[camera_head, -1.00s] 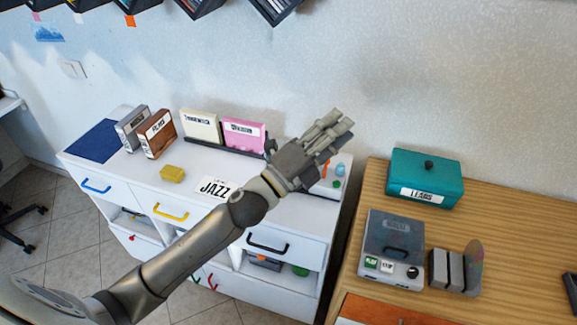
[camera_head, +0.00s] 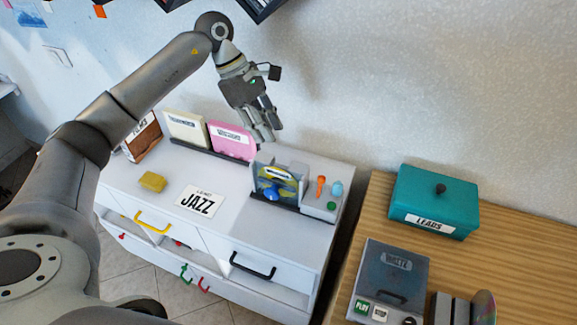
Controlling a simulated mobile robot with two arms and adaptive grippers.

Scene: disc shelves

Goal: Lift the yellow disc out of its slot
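The yellow disc (camera_head: 275,173) shows as a yellow arc in a grey slotted rack on the right part of the white cabinet. A blue rounded piece (camera_head: 271,194) stands in front of it and hides its lower part. My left gripper (camera_head: 264,138) points down, above and a little behind the rack in the picture, apart from the disc. Nothing shows between its fingers, but their gap is unclear from this angle. My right gripper is not in view.
Pink (camera_head: 231,141) and cream (camera_head: 186,130) cases stand left of the rack. A JAZZ card (camera_head: 199,202) and a yellow block (camera_head: 152,182) lie in front. A teal LEADS box (camera_head: 428,203) and a grey player (camera_head: 391,277) sit on the wooden table at right.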

